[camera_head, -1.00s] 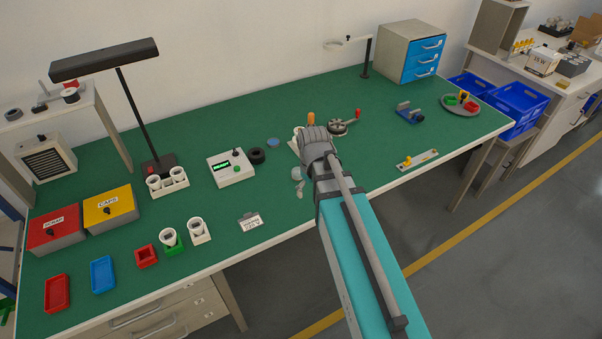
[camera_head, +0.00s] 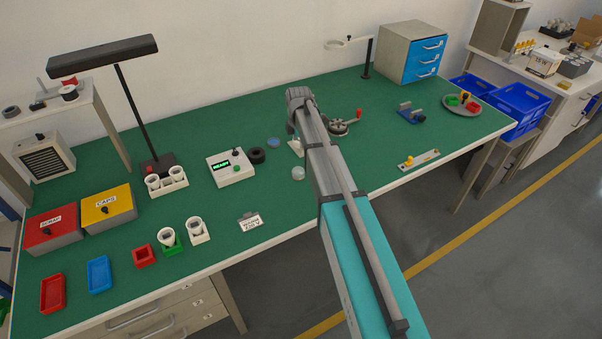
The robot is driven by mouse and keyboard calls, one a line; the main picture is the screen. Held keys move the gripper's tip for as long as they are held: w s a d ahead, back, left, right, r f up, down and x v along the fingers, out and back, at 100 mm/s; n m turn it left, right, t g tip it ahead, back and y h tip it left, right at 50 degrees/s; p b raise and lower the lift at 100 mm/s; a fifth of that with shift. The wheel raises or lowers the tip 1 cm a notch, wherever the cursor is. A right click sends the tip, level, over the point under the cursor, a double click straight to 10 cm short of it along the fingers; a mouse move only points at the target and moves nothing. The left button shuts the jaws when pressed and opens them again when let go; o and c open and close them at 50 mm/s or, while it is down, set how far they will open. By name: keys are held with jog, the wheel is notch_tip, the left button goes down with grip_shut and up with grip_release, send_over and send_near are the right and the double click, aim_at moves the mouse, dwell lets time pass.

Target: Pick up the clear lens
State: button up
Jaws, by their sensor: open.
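A small clear, pale disc that looks like the clear lens (camera_head: 298,173) lies on the green bench mat, just left of my arm. A blue translucent disc (camera_head: 273,142) lies farther back and to the left. My gripper (camera_head: 291,127) is at the end of the arm, farther back than the clear disc and apart from it. It is open, and I see nothing in it. My wrist and arm hide part of the bench behind and to the right of the disc.
A black ring (camera_head: 257,156) and a white tester (camera_head: 230,167) stand left of the disc. A pale block (camera_head: 296,147) is partly hidden by my arm. A round metal fixture with a red handle (camera_head: 338,127) is close on the right. The mat in front of the disc is clear.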

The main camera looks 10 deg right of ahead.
aim_at(298, 169)
jog(key=shift+w, duration=0.3)
jog(key=shift+f, duration=0.15)
notch_tip(298, 169, down, 8)
jog(key=b, duration=0.8)
jog(key=shift+f+b, duration=0.2)
jog(key=shift+b, duration=0.1)
jog(key=shift+f, duration=0.15)
dwell(0.3)
jog(key=shift+a+f+b, duration=0.2)
jog(key=shift+f+b, duration=2.25)
jog(key=shift+b, duration=0.15)
jog(key=c, duration=0.6)
